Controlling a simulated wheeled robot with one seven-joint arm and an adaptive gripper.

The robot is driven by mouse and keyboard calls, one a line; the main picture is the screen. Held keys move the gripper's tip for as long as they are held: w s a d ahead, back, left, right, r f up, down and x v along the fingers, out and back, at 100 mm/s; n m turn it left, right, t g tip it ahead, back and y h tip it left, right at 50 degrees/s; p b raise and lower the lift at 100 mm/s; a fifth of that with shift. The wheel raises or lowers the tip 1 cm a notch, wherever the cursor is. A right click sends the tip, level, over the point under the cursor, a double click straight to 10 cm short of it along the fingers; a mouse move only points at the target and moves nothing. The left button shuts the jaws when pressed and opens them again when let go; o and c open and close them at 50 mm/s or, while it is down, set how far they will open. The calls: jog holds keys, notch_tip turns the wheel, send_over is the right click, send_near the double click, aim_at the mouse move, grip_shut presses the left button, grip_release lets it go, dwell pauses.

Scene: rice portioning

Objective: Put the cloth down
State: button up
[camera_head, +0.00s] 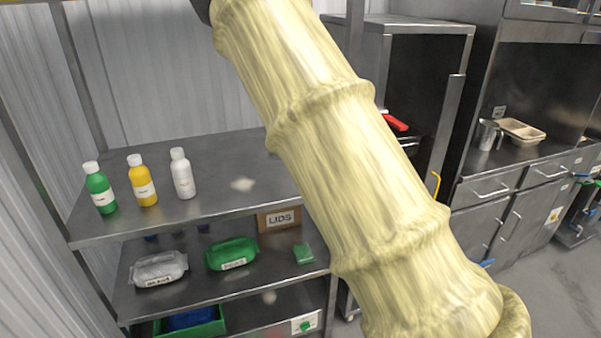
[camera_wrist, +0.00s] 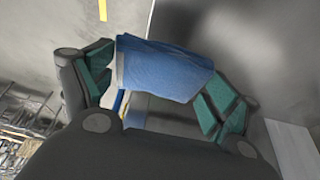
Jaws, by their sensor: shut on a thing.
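In the wrist view, a blue cloth (camera_wrist: 165,66) is held folded between the green-padded fingers of my gripper (camera_wrist: 157,86). The fingers press on its left and right ends. Grey surfaces lie behind the cloth, and I cannot tell how far they are from it. In the head view, my sleeved arm crosses the middle, and neither my gripper nor the held cloth is visible.
A steel shelf rack (camera_head: 225,203) stands at left. Its top shelf holds green (camera_head: 100,188), yellow (camera_head: 142,181) and white bottles (camera_head: 182,174). Wrapped packs (camera_head: 231,254) and a LIDS box (camera_head: 279,219) sit below. A green tray (camera_head: 205,328) is lower. Counters (camera_head: 530,155) stand right.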

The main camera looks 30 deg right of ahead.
jog(key=w, duration=0.2)
jog(key=w+d, duration=0.1)
jog(key=w, duration=0.1)
jog(key=w+d, duration=0.1)
jog(key=w, duration=0.1)
jog(key=shift+w+f, duration=0.25)
jog(key=shift+f, duration=0.05)
jog(key=shift+c, duration=0.2)
jog(key=shift+w+f+b, duration=0.1)
jog(key=shift+f+b, duration=1.3)
jog(key=shift+f, duration=0.35)
jog(key=shift+f, duration=0.1)
jog(key=o, duration=0.9)
jog(key=shift+c, duration=0.2)
jog(key=b+v, duration=0.2)
jog(key=v, duration=1)
jog(key=shift+a, duration=0.1)
